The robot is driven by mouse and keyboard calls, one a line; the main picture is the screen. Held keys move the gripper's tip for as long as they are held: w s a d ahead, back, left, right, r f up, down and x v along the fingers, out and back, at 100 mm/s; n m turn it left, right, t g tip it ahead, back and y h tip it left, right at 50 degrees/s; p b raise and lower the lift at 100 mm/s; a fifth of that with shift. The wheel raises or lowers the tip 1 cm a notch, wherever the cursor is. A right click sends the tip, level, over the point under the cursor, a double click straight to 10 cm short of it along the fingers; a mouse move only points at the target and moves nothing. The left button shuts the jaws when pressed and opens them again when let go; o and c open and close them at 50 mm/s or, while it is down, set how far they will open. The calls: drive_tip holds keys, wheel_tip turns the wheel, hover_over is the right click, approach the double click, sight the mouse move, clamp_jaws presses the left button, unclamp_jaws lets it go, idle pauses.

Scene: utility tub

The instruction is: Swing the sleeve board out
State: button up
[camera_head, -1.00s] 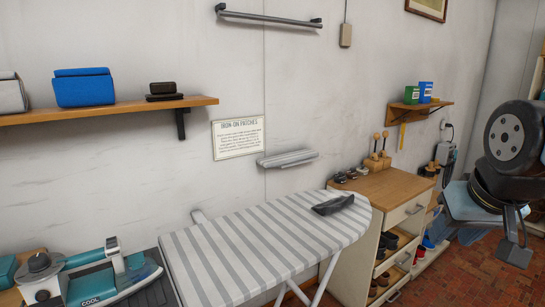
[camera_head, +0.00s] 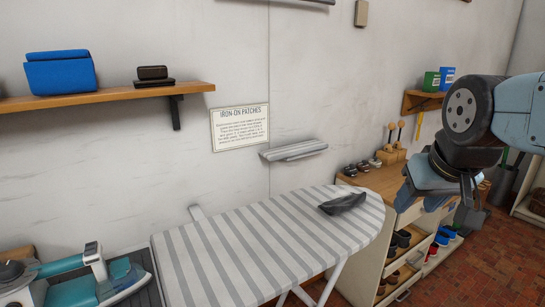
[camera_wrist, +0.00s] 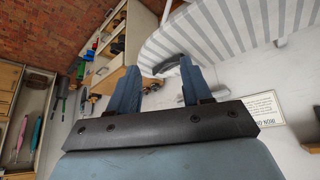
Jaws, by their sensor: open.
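A narrow grey striped board (camera_head: 293,150), which looks like the sleeve board, lies close along the white wall above the ironing board. The ironing board (camera_head: 230,255) has a grey-and-white striped cover and reaches out from the wall. My gripper (camera_wrist: 158,66) is open, its two blue fingers apart with nothing held between them. In the head view my arm is at the right, in front of the drawer cabinet, well away from the sleeve board.
An iron (camera_head: 95,280) stands at lower left. A wooden shelf (camera_head: 110,98) holds a blue box (camera_head: 60,72). The drawer cabinet (camera_head: 385,180) stands right of the board. Brick floor (camera_head: 490,260) is open at right.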

drive_tip(key=w+a+n+t, duration=0.25)
drive_tip(key=w+n, duration=0.35)
drive_tip(key=w, duration=1.3)
drive_tip(key=n+t+y, duration=0.5)
drive_tip(key=n+t, duration=0.1)
drive_tip(key=n, duration=0.6)
approach(271, 155)
drive_tip(key=s+d+r, duration=0.2)
drive_tip(key=d+r, duration=0.1)
drive_tip(key=d, duration=0.3)
drive_tip(key=s+d+r, duration=0.2)
drive_tip(key=s+d, duration=0.1)
drive_tip(key=d, duration=0.4)
drive_tip(key=w+a+f+n+y, duration=0.5)
drive_tip(key=w+a+f+n, duration=0.1)
drive_tip(key=a+f, duration=0.3)
drive_tip(key=shift+t, duration=0.35)
drive_tip(key=x, duration=1.3)
drive_tip(key=shift+w+a+r, duration=0.15)
drive_tip(key=shift+w+a, duration=0.05)
drive_tip(key=shift+w, duration=0.05)
drive_tip(key=shift+c, duration=0.4)
clamp_jaws()
